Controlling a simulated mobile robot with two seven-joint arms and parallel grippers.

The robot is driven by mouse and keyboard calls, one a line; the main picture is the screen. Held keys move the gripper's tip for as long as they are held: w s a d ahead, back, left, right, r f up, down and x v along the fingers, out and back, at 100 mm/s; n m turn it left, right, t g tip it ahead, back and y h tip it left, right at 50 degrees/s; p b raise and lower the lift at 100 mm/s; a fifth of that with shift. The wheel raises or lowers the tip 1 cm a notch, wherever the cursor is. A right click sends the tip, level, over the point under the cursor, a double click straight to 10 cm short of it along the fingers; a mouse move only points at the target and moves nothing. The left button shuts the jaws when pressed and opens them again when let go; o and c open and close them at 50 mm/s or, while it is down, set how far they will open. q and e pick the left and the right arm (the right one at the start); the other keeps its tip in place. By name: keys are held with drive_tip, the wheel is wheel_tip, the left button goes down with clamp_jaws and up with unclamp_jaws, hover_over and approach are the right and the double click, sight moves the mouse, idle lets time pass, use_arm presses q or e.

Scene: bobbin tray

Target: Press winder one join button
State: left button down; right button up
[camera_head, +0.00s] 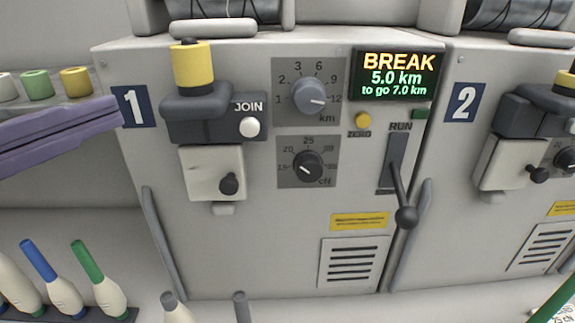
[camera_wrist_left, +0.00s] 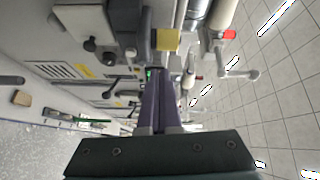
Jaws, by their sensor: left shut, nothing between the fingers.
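Winder one (camera_head: 255,225) bears a blue "1" label. Its JOIN button (camera_head: 249,127) is a round white cap on a dark grey housing, below the word JOIN; a white cap there also shows in the left wrist view (camera_wrist_left: 130,52). My left gripper (camera_head: 117,114), with purple fingers, comes in from the left and is shut and empty. Its tips are left of the housing, by the "1" label, apart from the button. In the left wrist view the shut fingers (camera_wrist_left: 161,76) point toward the machine. My right gripper is not in view.
A yellow cone (camera_head: 193,65) stands on the housing. Right of the button are two dials (camera_head: 315,97), a display (camera_head: 396,75) reading BREAK, and a RUN lever (camera_head: 405,215). Winder two (camera_head: 505,215) is at right. Several bobbins (camera_head: 65,296) stand at lower left.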

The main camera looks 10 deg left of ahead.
use_arm(q)
wheel_tip(320, 180, down, 7)
drive_tip(key=s+d+m+g+h+b, duration=0.1)
drive_tip(key=d+m+h+b, duration=0.1)
drive_tip(key=m+h+b, duration=0.1)
drive_tip(key=shift+s+d+r+b, duration=0.15)
drive_tip(key=shift+s+d+b, duration=0.05)
drive_tip(key=shift+b, duration=0.6)
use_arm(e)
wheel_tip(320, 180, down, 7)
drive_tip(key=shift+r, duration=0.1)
use_arm(q)
drive_tip(key=shift+w, duration=0.15)
